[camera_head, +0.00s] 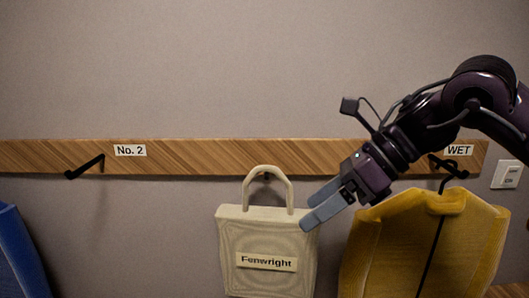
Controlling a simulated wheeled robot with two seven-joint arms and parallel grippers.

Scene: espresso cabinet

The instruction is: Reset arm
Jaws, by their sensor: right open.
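My right gripper (325,204) comes in from the right on my dark arm. It is open, its grey fingers pointing down and left, with nothing seen between them. Its fingertips appear close to the upper right corner of a cream bag (240,235) labelled "Fenwright". I cannot tell whether they touch the bag. The bag hangs upright by its handle from a dark hook on the wooden rail. My left gripper is not in view.
A wooden rail (215,157) crosses the wall, with a free black hook (85,167) near the "No. 2" label. A yellow coat (470,240) hangs below the "WET" label. A blue item (18,255) is at the left edge. A switch plate (507,175) is at the right.

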